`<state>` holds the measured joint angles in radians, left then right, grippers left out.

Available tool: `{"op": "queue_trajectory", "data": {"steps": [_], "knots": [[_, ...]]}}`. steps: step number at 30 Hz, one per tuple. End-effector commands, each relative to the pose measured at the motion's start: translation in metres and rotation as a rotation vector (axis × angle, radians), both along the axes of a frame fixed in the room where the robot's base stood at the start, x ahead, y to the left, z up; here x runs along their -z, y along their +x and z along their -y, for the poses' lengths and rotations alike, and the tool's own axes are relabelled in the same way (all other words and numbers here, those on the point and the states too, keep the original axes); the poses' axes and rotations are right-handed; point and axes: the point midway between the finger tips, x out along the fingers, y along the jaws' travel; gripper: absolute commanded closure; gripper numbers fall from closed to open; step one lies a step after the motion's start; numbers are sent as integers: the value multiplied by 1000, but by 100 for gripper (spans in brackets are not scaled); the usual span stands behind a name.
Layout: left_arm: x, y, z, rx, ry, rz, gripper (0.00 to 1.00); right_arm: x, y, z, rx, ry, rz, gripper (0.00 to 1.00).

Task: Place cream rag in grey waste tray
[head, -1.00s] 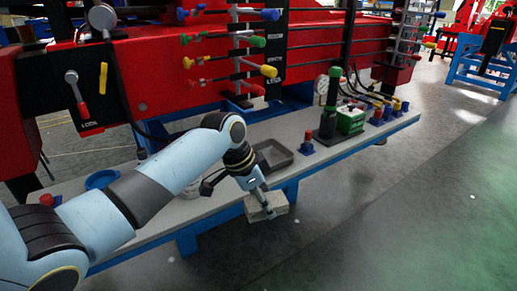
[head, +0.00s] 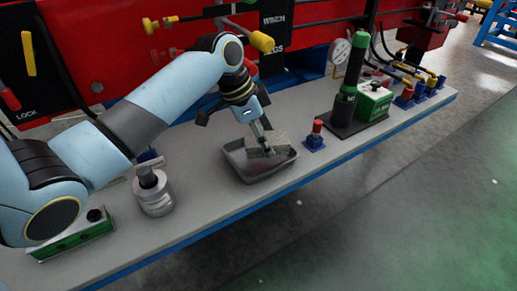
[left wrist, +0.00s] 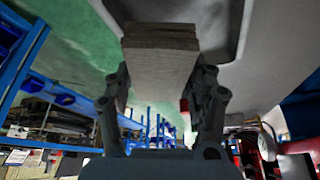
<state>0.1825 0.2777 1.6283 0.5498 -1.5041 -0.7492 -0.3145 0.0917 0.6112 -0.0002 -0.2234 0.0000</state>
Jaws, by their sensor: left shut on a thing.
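My left gripper (head: 268,152) is shut on the cream rag (head: 282,141), a folded, greyish-cream block. The rag is over the grey waste tray (head: 263,177), within its rim in the head view; I cannot tell whether it touches the tray floor. In the left wrist view the rag (left wrist: 160,62) sits between the two fingers (left wrist: 163,95), with the tray (left wrist: 236,22) behind it. My right gripper is not in view.
The tray stands on a long grey bench (head: 215,205). A red-topped blue fitting (head: 315,137) is close on its right, then a green-topped cylinder (head: 349,85) and a green box (head: 373,101). A metal cylinder (head: 154,192) stands to the left. Red machinery is behind.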

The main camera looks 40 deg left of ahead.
Motion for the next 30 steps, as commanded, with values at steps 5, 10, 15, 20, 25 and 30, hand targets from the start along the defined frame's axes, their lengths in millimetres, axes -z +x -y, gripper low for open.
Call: {"op": "queue_trajectory", "data": {"steps": [5, 10, 15, 20, 25, 30], "knots": [[16, 10, -23, 0, 0, 0, 74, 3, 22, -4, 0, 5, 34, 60], [25, 12, -27, -1, -2, 0, 74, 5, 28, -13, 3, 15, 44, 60], [51, 11, -26, -1, -2, -3, 74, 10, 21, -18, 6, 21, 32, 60], [58, 11, -26, 1, -1, 2, 74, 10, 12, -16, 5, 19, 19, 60], [58, 11, -26, 1, -1, 2, 74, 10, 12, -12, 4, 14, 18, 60], [60, 11, -26, 1, 0, 1, 35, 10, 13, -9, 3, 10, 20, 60]]}}
